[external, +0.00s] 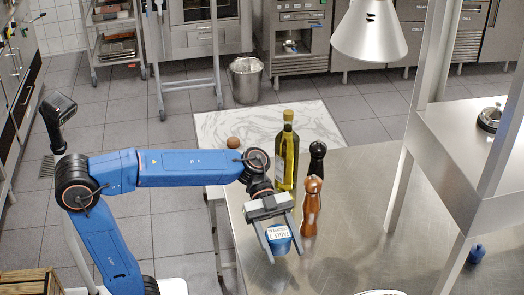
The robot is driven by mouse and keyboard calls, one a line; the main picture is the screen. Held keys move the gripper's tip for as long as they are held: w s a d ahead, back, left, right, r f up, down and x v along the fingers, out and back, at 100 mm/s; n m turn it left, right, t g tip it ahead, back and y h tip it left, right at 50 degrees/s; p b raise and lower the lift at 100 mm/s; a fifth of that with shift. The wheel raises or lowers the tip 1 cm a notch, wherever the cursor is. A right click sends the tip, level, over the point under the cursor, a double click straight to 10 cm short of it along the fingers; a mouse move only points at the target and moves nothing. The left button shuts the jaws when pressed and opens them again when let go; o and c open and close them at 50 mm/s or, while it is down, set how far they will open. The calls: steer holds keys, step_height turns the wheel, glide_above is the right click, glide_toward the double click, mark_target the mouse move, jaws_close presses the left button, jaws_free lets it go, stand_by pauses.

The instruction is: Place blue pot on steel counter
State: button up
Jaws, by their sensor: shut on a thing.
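The blue pot (279,241), with a white label on it, sits between the two fingers of my gripper (284,256). My gripper points down and is shut on the pot. Both are over the left part of the steel counter (355,215), in front of the bottle and mills. I cannot tell whether the pot's underside touches the counter. The fingers hide part of the pot's sides.
A tall oil bottle (287,155), a black mill (317,160) and a wooden mill (311,206) stand close behind and right of my gripper. A round brown item (233,142) lies on the marble slab (300,125). The counter's middle is clear. A lamp (369,35) hangs above.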

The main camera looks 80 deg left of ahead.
mark_target(282, 269)
steer(key=shift+f, duration=2.65)
steer(key=shift+f, duration=0.1)
steer(key=o, duration=1.3)
steer(key=v, duration=1.2)
